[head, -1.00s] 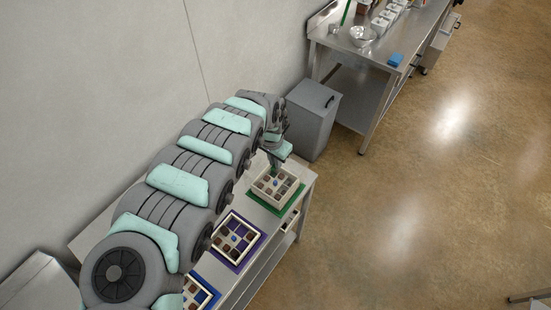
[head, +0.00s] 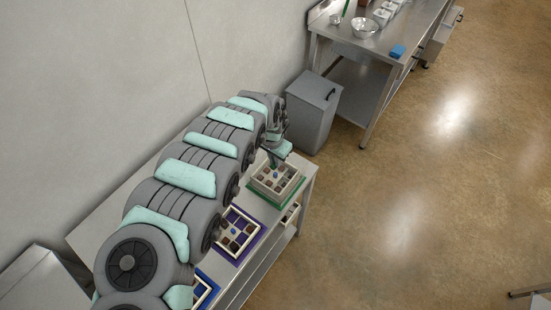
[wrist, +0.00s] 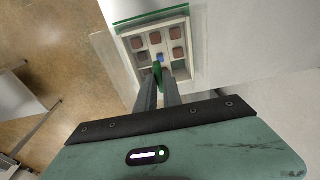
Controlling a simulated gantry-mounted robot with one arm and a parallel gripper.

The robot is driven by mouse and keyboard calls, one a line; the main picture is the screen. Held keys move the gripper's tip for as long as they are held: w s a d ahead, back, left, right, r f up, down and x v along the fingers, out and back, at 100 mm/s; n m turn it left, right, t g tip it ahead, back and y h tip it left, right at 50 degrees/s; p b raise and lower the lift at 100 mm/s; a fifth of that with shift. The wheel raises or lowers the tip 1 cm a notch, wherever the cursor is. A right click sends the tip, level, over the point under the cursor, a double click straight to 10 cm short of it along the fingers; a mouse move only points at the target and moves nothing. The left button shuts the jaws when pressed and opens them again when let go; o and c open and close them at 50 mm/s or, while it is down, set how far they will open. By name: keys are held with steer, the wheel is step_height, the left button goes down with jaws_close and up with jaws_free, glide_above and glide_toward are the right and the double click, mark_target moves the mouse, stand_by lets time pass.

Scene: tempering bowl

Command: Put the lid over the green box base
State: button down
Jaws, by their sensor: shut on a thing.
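The green box base (head: 291,198) is on the steel table, with a cream divided tray (head: 298,178) of brown chocolates and a blue piece on it. Its green edge also shows at the top of the wrist view (wrist: 150,15). My gripper (wrist: 160,82) is above the tray, its fingers shut on a small green handle (wrist: 157,72). A clear, pale lid (wrist: 110,62) spreads out around the handle, over the tray in the wrist view and offset to the left. I cannot tell whether the lid touches the base. The fingers hide part of the tray.
A box on a purple base (head: 240,256) and one on a blue base (head: 211,281) stand nearer along the table. A grey bin (head: 313,110) stands beyond the table's far end. A steel bench (head: 385,52) with bowls is further back.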

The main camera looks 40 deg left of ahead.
steer(key=shift+f, duration=0.4)
steer(key=shift+f+b, duration=0.3)
steer(key=shift+f, duration=0.2)
stand_by(1.4)
steer(key=c, duration=1.4)
jaws_free()
steer(key=c, duration=0.4)
step_height(320, 180, up, 10)
steer(key=p, duration=0.9)
steer(key=shift+p, duration=0.3)
